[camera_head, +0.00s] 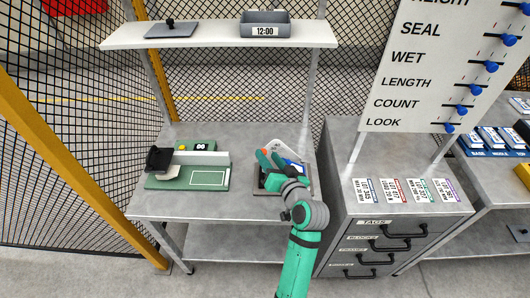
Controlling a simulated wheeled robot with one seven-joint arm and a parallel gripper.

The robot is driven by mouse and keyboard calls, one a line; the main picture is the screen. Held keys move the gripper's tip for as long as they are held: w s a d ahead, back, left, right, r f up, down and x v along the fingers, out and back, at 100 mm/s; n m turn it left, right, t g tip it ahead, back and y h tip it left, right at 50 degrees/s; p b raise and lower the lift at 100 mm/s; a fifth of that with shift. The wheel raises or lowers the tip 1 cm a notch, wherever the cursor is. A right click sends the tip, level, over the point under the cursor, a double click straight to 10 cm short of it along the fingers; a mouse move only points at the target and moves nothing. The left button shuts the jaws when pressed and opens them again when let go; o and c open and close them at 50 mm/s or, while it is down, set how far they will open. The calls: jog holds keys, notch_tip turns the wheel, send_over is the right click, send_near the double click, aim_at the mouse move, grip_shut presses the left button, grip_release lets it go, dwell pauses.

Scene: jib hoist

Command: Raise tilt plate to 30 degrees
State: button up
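The likely tilt plate is a dark flat fixture (262,186) on the right half of the grey workbench. A pale upright piece, perhaps its angle scale (277,146), stands at its back, and a blue part shows beside my gripper. My gripper (269,156) is teal with orange-red fingertips. It is over the fixture, in front of the pale piece. My gripper and wrist hide much of the fixture, so its tilt angle cannot be read. I cannot tell whether the fingers touch anything or how far apart they are.
A green fixture (208,178) with a black block and small display sits on the bench's left. A drawer cabinet (385,246) with tags and a sign board (410,55) stand right. Mesh fence borders the left.

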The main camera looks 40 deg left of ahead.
jog(key=v, duration=0.6)
jog(key=shift+s+d, duration=0.15)
jog(key=shift+d, duration=0.05)
jog(key=s+d+f+m+t+h, duration=0.35)
jog(key=s+d+f, duration=0.25)
jog(key=d+f, duration=0.2)
jog(key=s+d+f+m+t+h, duration=0.2)
jog(key=s+d+f+m+h, duration=0.2)
jog(key=s+d+f+h, duration=0.25)
jog(key=s+d+r+n+t+h, duration=0.1)
jog(key=s+d, duration=0.5)
jog(key=s, duration=0.4)
jog(key=s+d+r+h, duration=0.2)
jog(key=s+d, duration=0.4)
jog(key=s, duration=0.3)
jog(key=shift+s+d+r+n+t, duration=0.15)
jog(key=shift+s+d+n+t, duration=0.2)
dwell(1.3)
